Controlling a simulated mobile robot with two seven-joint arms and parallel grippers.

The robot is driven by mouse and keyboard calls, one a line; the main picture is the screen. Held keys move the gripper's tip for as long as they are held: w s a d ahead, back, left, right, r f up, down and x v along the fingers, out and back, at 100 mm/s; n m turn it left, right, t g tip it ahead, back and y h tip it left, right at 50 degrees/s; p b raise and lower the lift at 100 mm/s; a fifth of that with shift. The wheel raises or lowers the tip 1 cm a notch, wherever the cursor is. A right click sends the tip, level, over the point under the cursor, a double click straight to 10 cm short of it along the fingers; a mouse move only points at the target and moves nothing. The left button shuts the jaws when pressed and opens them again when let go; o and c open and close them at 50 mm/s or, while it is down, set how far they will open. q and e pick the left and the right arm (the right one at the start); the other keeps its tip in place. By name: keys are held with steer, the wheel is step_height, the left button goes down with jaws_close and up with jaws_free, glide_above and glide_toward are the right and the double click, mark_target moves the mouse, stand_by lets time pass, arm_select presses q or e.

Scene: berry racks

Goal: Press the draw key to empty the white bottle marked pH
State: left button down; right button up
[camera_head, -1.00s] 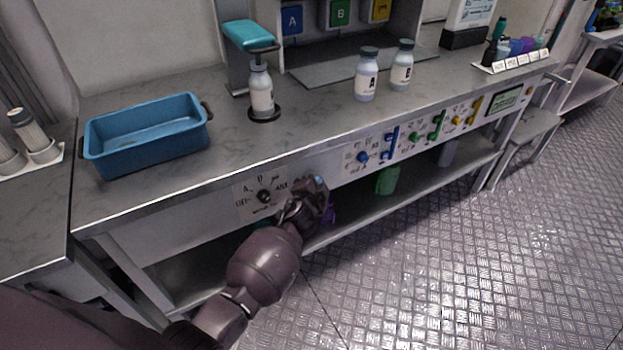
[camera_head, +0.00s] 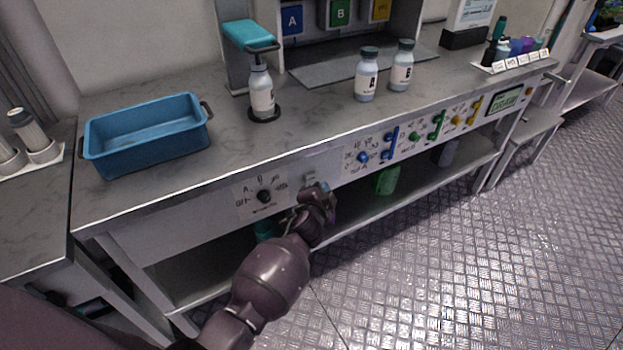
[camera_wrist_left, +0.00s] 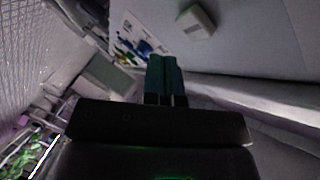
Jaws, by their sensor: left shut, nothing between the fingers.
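My left gripper (camera_head: 325,190) is in front of the bench's front panel, just below and right of a small pale key (camera_head: 309,177). The key looks like a raised block in the left wrist view (camera_wrist_left: 196,21), apart from my fingertips. My left fingers (camera_wrist_left: 166,80) are shut together and empty. A white bottle (camera_head: 262,97) with a dark mark stands upright on a dark round base under a teal-topped stand (camera_head: 249,35). Two more white bottles with dark caps, one (camera_head: 366,80) and another (camera_head: 402,70), stand to the right. Their markings are too small to read surely.
A black dial (camera_head: 264,196) is left of the key. Blue, green and yellow controls (camera_head: 415,137) are to its right. A blue bin (camera_head: 150,142) stands on the bench at left. A green container (camera_head: 388,180) is on the lower shelf. The floor in front is clear.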

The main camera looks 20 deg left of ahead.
arm_select(q)
steer(key=s+d, duration=0.2)
steer(key=shift+s+d, duration=0.1)
steer(key=shift+d, duration=0.3)
stand_by(0.6)
